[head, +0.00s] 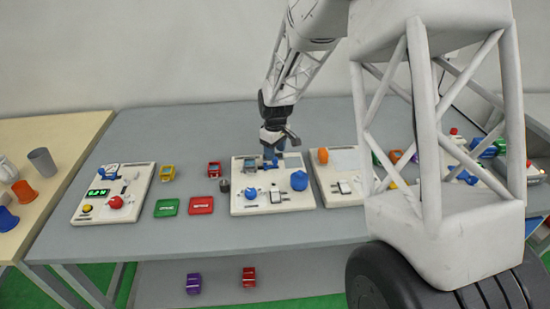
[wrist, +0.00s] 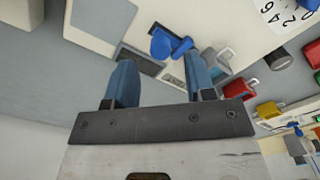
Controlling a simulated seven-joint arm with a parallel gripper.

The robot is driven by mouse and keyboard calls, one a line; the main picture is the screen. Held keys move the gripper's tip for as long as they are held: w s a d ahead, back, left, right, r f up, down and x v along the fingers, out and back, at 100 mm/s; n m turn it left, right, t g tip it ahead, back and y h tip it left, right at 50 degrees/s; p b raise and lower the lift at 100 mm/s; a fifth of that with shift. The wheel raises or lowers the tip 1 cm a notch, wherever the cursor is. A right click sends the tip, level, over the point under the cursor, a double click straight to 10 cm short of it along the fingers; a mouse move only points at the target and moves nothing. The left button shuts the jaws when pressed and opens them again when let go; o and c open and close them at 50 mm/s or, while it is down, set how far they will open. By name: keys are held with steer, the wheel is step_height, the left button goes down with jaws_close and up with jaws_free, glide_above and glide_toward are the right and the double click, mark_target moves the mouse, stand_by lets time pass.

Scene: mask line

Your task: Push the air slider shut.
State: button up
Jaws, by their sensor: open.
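My gripper (head: 273,152) is open over the back part of the middle white panel (head: 238,208). In the wrist view its two blue fingers (wrist: 160,66) stand apart with nothing between them, above the panel's edge. A blue lever-like part (wrist: 168,43) and a grey metal block with a handle (wrist: 217,62) sit on the panel just beyond the fingertips. A dark slot plate (wrist: 141,60) lies by the left finger. In the head view the panel also bears a blue knob (head: 299,181) and a metal fitting (head: 275,194). No readable label marks the air slider, so I cannot tell which part it is.
Other white panels stand left (head: 88,215) and right (head: 328,195). Red (head: 214,169) and yellow (head: 167,173) blocks, a dark cylinder (head: 224,185), and green (head: 166,207) and red (head: 201,205) flat pieces lie left of the middle panel. Bare grey tabletop (head: 190,238) lies in front.

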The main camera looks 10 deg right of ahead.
steer(key=shift+f, duration=1.75)
jaws_close()
